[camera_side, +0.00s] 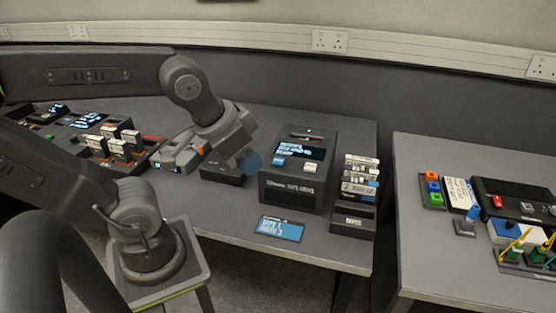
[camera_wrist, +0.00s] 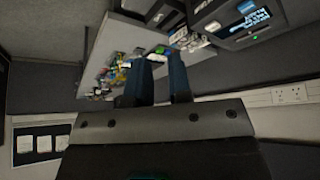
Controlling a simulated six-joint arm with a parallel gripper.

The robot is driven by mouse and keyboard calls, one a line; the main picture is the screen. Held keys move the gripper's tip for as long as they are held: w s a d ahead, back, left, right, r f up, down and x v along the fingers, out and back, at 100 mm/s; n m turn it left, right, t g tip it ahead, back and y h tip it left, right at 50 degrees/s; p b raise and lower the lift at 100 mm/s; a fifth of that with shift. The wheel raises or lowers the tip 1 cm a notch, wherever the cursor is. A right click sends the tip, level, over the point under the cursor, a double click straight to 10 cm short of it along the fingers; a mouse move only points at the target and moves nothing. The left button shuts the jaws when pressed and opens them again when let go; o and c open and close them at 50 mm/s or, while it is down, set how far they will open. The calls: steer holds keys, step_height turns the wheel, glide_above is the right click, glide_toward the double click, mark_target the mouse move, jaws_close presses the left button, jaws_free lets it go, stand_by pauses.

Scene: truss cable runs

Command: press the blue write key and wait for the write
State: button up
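A dark box-shaped device (camera_side: 290,187) stands on the table, with a lit blue screen (camera_side: 299,150) on its sloped top. A small blue key (camera_side: 279,160) sits below the screen at the left, and a white key (camera_side: 309,168) at the right. Key lettering is too small to read. My gripper (camera_side: 250,162) is in the air just left of the device, apart from the blue key. In the wrist view its two dark blue fingers (camera_wrist: 160,82) stand apart with nothing between them. The device screen (camera_wrist: 247,20) shows there at the upper right.
A rack of labelled cartridges (camera_side: 358,190) stands right of the device. A blue-faced card (camera_side: 281,228) lies in front of it. A low dark box (camera_side: 224,170) is just left, beside a grey tool (camera_side: 182,152). A second table (camera_side: 415,240) with coloured blocks stands right, across a gap.

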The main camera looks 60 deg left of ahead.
jaws_close()
stand_by(1.0)
